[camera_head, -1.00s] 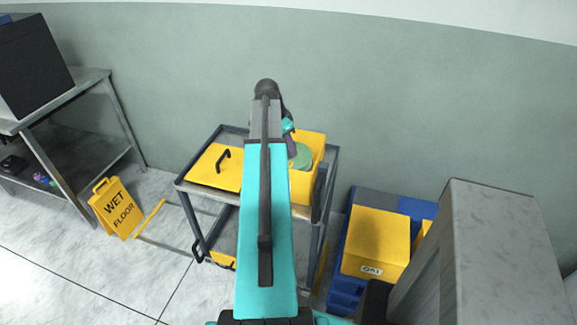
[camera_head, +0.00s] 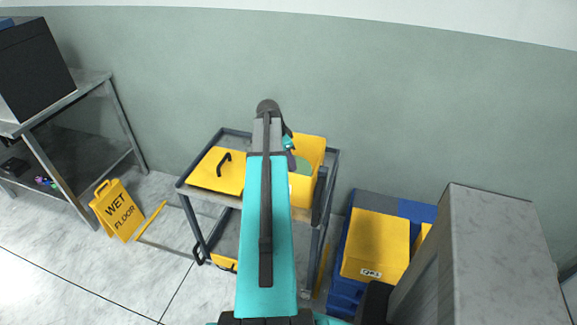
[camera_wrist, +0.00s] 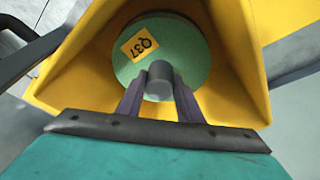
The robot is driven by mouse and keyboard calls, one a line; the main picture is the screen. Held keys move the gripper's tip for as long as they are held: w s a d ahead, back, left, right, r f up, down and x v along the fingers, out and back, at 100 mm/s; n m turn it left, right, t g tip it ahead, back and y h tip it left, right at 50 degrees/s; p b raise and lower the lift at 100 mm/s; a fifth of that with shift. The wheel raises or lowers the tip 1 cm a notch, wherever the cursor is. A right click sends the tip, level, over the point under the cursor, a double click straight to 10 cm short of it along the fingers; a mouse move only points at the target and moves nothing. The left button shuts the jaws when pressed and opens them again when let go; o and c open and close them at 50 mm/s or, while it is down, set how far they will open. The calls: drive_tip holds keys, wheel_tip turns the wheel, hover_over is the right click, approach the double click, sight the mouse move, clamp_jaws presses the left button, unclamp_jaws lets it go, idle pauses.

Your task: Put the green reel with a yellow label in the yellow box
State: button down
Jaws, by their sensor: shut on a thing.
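The green reel (camera_wrist: 185,40) shows in the wrist view with a yellow label (camera_wrist: 139,45) marked Q37 and a grey central hub. My gripper (camera_wrist: 159,88) is shut on the hub, with a finger on each side. The reel is within the walls of the open yellow box (camera_wrist: 238,60); whether it touches the bottom cannot be told. In the head view the yellow box (camera_head: 312,146) stands on the right part of a cart, and part of the reel (camera_head: 302,165) shows inside it. My arm hides much of the box and the gripper there.
The cart (camera_head: 332,185) also carries a yellow lid with a black handle (camera_head: 208,177) on its left. Blue crates with a yellow box (camera_head: 375,243) stand to the right, beside a grey cabinet (camera_head: 500,225). A wet floor sign (camera_head: 118,209) and a shelf (camera_head: 100,90) are at left.

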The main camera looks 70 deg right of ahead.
drive_tip(key=shift+f+p, duration=0.35)
drive_tip(key=shift+f, duration=1.15)
drive_tip(key=shift+f, duration=0.15)
drive_tip(key=c, duration=1.3)
unclamp_jaws()
drive_tip(key=shift+o, duration=0.2)
drive_tip(key=shift+r, duration=0.2)
drive_tip(key=b+v, duration=0.2)
drive_tip(key=v, duration=1)
